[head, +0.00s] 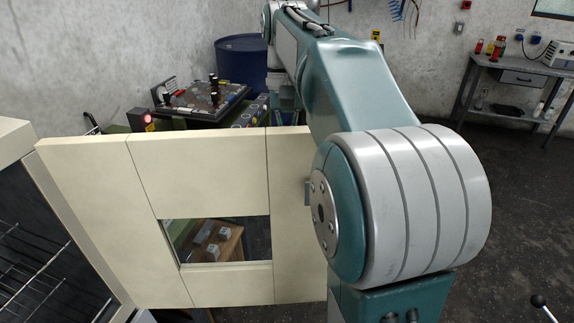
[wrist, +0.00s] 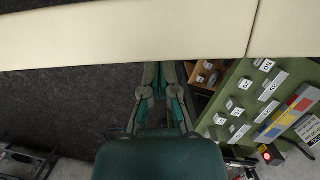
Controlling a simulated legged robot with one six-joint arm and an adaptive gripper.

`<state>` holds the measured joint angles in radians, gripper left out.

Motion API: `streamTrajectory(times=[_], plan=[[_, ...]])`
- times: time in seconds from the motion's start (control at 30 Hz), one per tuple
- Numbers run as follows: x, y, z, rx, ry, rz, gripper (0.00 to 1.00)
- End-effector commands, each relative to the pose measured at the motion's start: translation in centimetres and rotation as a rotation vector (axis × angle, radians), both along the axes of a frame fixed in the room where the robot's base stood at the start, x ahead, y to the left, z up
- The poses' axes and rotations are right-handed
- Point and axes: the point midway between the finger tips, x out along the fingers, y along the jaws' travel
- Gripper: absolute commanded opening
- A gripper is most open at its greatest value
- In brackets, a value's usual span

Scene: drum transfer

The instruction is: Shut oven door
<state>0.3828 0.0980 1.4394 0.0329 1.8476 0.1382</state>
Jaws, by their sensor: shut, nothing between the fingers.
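The cream oven door (head: 205,175) stands open in the middle of the head view, with a small square window low in it. The oven (head: 14,138) is at the far left, its dark inside and wire racks showing. In the wrist view the door (wrist: 120,35) crosses the top as a cream band. My gripper (wrist: 162,68) is shut and empty, its fingertips at the lower edge of that band. I cannot tell whether they touch the door. In the head view the gripper is hidden behind the door and my arm.
A cluttered bench with a dark panel (head: 200,98) stands behind the door, beside a blue drum (head: 240,62). A green board (wrist: 255,100) with labelled blocks is at the right of the wrist view. A grey workbench (head: 520,68) stands at the back right. Dark floor lies before it.

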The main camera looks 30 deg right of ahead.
Motion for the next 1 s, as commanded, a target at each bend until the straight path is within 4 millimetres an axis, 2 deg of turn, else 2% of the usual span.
streamTrajectory(times=[0.2,0.4,0.83,1.0], plan=[[-0.8,0.5,-3.2,0.001,0.002,0.001,0.0],[-1.1,0.7,-5.0,0.001,0.001,0.001,0.0],[-1.2,0.7,-5.2,0.0,-0.001,0.0,0.0],[-1.8,1.3,-5.2,0.001,-0.001,-0.02,0.0]])
